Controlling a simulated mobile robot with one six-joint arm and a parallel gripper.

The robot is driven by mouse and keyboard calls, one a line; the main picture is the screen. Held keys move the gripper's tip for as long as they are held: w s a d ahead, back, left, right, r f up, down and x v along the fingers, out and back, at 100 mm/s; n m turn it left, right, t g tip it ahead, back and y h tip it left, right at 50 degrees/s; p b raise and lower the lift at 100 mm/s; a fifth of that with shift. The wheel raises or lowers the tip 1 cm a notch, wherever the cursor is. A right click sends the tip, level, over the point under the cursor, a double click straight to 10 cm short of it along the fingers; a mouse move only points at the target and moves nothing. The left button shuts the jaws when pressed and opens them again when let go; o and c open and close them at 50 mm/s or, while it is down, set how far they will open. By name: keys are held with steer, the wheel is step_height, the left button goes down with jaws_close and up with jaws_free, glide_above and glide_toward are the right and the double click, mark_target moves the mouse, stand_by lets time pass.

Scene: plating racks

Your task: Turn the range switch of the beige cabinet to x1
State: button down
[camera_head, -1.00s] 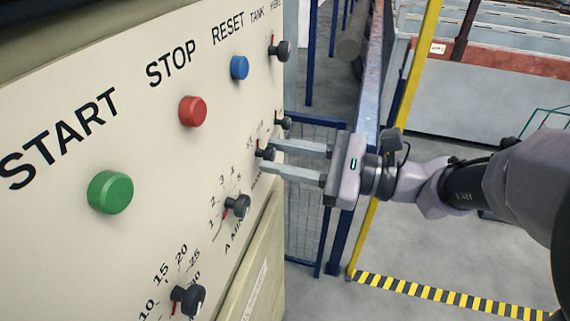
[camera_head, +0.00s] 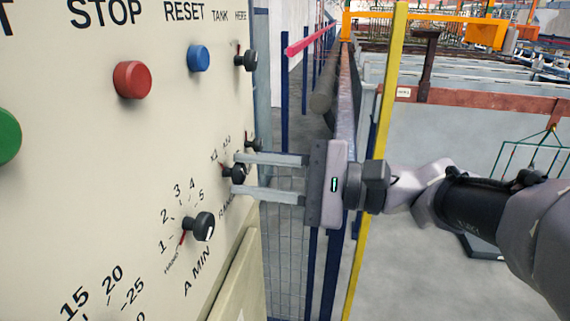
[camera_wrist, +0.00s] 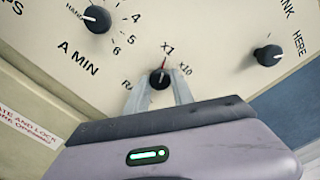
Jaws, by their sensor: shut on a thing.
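The beige cabinet (camera_head: 70,190) fills the left of the head view. Its range switch (camera_head: 237,172) is a small black knob near the panel's right edge. It also shows in the wrist view (camera_wrist: 158,79), with the x1 and x10 marks beside it. Its red pointer line (camera_wrist: 163,66) points up toward the x1 mark (camera_wrist: 168,47). My gripper (camera_head: 238,175) reaches in from the right, and its two fingers are shut on the knob, one on each side. The fingertips partly hide the knob and the lettering below it.
The A MIN knob (camera_head: 199,227) sits below left of the switch, and the tank knob (camera_head: 247,58) above it. Red (camera_head: 132,79) and blue (camera_head: 198,58) buttons are on the panel. A yellow post (camera_head: 378,150) and blue fence stand behind my gripper.

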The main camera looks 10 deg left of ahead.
stand_by(0.5)
steer(key=c, duration=1.4)
jaws_free()
steer(key=o, duration=0.3)
steer(key=shift+w+a, duration=0.1)
steer(key=shift+a, duration=0.2)
steer(key=shift+d, duration=0.1)
steer(key=s+d+p, duration=0.1)
steer(key=d+p, duration=0.1)
steer(key=d, duration=1.5)
steer(key=shift+s+d+p, duration=0.2)
steer(key=shift+d+p, duration=0.05)
steer(key=shift+p, duration=0.1)
